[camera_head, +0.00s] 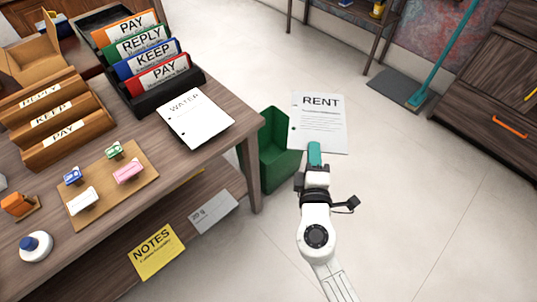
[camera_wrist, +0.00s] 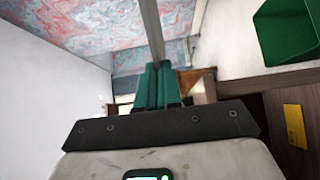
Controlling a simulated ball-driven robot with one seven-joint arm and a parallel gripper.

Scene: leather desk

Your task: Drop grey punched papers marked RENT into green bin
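A light grey paper marked RENT (camera_head: 320,120), with dark punched holes along its left edge, is held up in the head view. My gripper (camera_head: 314,153) has teal fingers pinching its lower edge. In the wrist view the fingers (camera_wrist: 159,85) are pressed together, with a thin pale strip, perhaps the sheet edge-on, rising from their tips. The green bin (camera_head: 279,158) stands on the floor beside the desk's right end, left of my gripper, and the paper overlaps its right side in the picture. The bin also shows at upper right in the wrist view (camera_wrist: 287,35).
A paper marked WATER (camera_head: 196,124) lies near the edge of the wooden desk (camera_head: 185,180). Labelled binders (camera_head: 155,72), wooden sorters (camera_head: 60,125) and stamps (camera_head: 110,180) stand on it. Yellow NOTES (camera_head: 157,252) lie on the lower shelf.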

